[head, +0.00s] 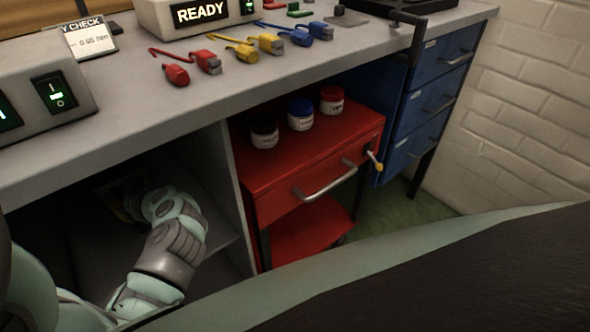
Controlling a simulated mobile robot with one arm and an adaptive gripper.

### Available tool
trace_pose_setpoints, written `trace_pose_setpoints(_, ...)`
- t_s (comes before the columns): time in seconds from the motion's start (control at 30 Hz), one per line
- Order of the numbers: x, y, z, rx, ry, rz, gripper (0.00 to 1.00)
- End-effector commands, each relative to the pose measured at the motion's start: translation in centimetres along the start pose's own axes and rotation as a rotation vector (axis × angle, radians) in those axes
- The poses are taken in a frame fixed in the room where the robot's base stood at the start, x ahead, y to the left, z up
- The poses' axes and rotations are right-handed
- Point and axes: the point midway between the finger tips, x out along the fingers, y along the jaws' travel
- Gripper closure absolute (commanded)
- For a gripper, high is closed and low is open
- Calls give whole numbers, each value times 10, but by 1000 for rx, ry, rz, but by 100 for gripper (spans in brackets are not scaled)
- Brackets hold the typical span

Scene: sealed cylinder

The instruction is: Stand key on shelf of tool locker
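The tool locker is probably the open grey compartment (237,185) under the left part of the bench; its inside is dark. A shelf (222,256) shows inside it, to the right of my arm. My arm reaches into the compartment. My gripper (121,207) is deep in the shadow beyond the wrist, and its fingers are too dark to make out. A small dull yellow patch shows at the gripper; I cannot tell whether it is the key. No key can be clearly made out.
The compartment's right wall stands close to my arm, with the bench top (120,140) above. Blue drawers (432,100) are beyond. Several coloured connectors (208,62) lie on the bench.

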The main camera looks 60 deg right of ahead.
Motion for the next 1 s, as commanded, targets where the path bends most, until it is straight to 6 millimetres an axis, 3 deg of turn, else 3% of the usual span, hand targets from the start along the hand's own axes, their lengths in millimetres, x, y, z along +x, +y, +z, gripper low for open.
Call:
trace_pose_setpoints(0.4, 1, 1, 3, 1, 3, 3, 100)
trace_pose_setpoints(0.43, 1, 1, 3, 2, 1, 2, 74)
trace_pose_setpoints(0.6, 1, 0, 2, 1, 1, 1, 57)
trace_pose_setpoints(1.0, -2, 0, -2, 1, 1, 0, 57)
